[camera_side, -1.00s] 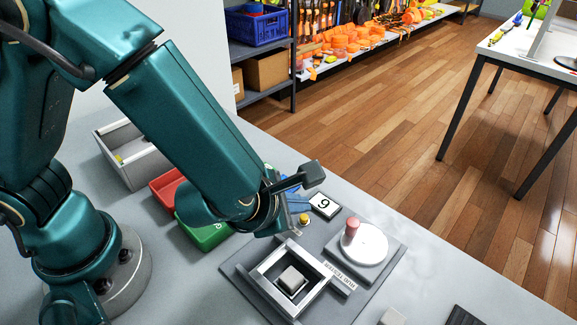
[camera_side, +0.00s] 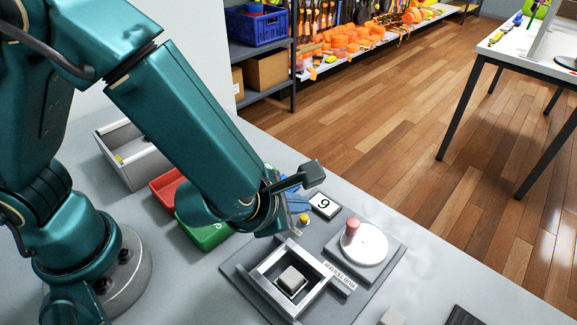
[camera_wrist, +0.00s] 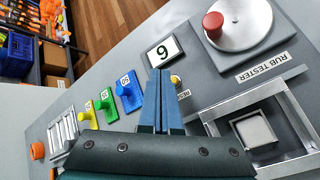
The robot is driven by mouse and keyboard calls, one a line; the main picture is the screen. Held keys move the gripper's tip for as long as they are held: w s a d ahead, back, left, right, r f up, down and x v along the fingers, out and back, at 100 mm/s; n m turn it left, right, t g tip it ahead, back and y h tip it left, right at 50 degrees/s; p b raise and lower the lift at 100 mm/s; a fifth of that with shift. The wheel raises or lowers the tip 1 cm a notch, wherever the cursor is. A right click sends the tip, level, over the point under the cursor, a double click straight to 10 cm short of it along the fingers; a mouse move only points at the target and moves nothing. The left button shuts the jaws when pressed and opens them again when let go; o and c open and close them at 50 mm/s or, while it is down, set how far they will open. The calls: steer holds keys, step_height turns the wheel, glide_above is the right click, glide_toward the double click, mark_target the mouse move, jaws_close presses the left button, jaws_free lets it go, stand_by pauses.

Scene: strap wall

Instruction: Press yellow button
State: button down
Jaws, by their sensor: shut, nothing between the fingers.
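The yellow button (camera_side: 304,218) is a small round knob on the grey bench beside the number display (camera_side: 325,205). In the wrist view the yellow button (camera_wrist: 176,80) shows just right of my gripper (camera_wrist: 161,73), by a partly covered label. My gripper's two fingers are pressed together with nothing between them. Whether the fingertips touch the bench or the button I cannot tell. In the side view the fingers are mostly hidden by my wrist.
The rub tester has a round white disc (camera_side: 370,246) with a red knob (camera_side: 350,231). A metal frame (camera_side: 265,285) surrounds a grey block (camera_side: 291,280). Red (camera_side: 168,188) and green (camera_side: 205,235) bins and a grey box (camera_side: 135,158) stand left. Several coloured pieces (camera_wrist: 128,92) show in the wrist view.

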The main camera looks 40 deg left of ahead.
steer(key=shift+f, duration=0.1)
stand_by(0.5)
steer(key=shift+f, duration=0.35)
steer(key=shift+f, duration=0.35)
stand_by(0.6)
steer(key=shift+r, duration=0.8)
steer(key=shift+r, duration=2.5)
